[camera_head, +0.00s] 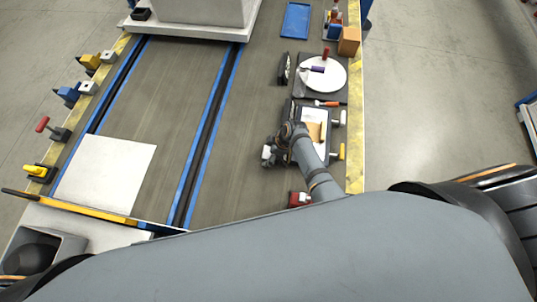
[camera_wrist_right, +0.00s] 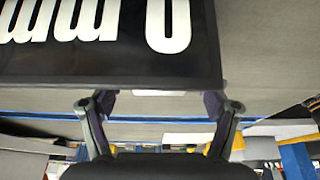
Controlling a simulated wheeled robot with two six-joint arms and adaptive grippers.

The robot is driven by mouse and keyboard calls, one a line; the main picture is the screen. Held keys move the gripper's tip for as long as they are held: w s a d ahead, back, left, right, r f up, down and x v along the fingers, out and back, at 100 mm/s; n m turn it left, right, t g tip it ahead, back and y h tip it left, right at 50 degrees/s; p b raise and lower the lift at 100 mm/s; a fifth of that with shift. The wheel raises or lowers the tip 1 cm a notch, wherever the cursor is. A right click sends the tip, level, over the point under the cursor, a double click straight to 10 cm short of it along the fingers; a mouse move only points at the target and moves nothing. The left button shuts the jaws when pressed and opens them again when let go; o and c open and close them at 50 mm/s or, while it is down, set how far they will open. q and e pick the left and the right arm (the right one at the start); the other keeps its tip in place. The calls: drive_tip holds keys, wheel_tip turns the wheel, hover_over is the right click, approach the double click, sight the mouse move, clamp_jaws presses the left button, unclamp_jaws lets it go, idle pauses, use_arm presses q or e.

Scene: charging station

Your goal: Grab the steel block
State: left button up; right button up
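My right arm reaches up from the lower right in the head view, and its gripper (camera_head: 278,147) is near the left side of a white-lined tray. In the right wrist view the gripper (camera_wrist_right: 160,104) is open, with its two dark fingers spread apart. A small pale strip (camera_wrist_right: 160,92) shows between the fingertips; I cannot tell whether it is close or far behind. In the head view a small light grey piece (camera_head: 267,153) is at the gripper; I cannot tell whether it is the steel block. My left gripper is not in view.
A black panel with white markings (camera_wrist_right: 110,40) fills the top of the right wrist view. In the head view, a round white plate (camera_head: 330,82), a brown box (camera_head: 349,41) and a blue tray (camera_head: 296,20) lie farther up. A white sheet (camera_head: 105,173) lies left.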

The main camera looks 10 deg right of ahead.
sight(268, 152)
drive_tip(key=c, duration=1.4)
wheel_tip(268, 152, up, 10)
drive_tip(key=shift+w+r+p, duration=0.1)
drive_tip(key=shift+p, duration=0.85)
